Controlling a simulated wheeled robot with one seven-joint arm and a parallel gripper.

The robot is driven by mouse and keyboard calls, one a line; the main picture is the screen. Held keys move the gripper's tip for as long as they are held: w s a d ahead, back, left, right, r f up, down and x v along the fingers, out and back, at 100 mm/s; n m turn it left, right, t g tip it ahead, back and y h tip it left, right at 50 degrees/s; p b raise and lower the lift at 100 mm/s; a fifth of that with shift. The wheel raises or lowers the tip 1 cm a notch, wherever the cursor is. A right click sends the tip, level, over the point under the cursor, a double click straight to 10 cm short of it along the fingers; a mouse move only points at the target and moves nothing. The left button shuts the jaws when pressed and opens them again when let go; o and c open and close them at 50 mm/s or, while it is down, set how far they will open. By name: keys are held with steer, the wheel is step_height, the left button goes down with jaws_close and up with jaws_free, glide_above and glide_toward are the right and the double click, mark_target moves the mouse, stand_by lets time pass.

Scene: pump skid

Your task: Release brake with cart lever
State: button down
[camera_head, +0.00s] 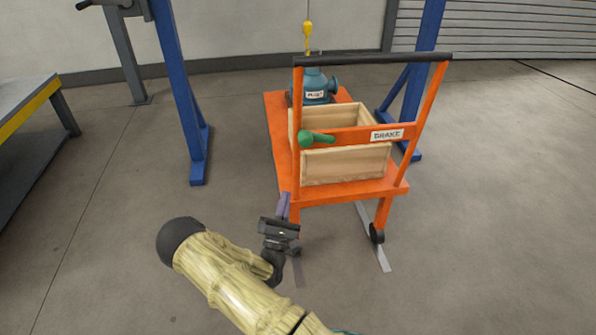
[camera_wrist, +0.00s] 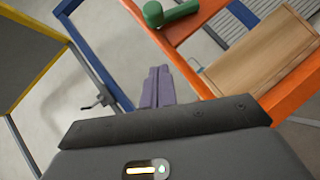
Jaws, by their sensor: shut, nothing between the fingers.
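The orange cart (camera_head: 355,193) stands in the middle of the head view. Its upright handle frame carries a crossbar with a white label reading BRAKE (camera_head: 387,134). The green brake lever (camera_head: 317,138) is at the left end of that crossbar and points right. In the wrist view the lever (camera_wrist: 170,12) shows at the top, above the orange frame. My gripper (camera_head: 284,205) is in front of the cart's near left corner, below the lever and apart from it. Its purple fingers (camera_wrist: 155,85) are shut together and empty.
A wooden crate (camera_head: 345,165) and a teal pump (camera_head: 315,88) sit on the cart. A yellow hook (camera_head: 307,30) hangs above the pump. Blue gantry legs (camera_head: 185,110) stand on both sides. A yellow-edged bench (camera_head: 30,108) is at the left. The floor between bench and cart is mostly clear.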

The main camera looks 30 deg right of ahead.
steer(key=shift+r, duration=0.1)
stand_by(0.3)
steer(key=shift+s+d+r+b+x, duration=0.1)
steer(key=shift+s+r+b+x, duration=0.3)
steer(key=shift+x, duration=1.7)
steer(key=shift+s+d+r+b+x, duration=0.1)
steer(key=shift+s+r+b+x, duration=0.25)
steer(key=shift+x, duration=1.8)
steer(key=shift+s+r+b+x, duration=0.3)
steer(key=shift+b+x, duration=0.2)
steer(key=shift+x, duration=1.6)
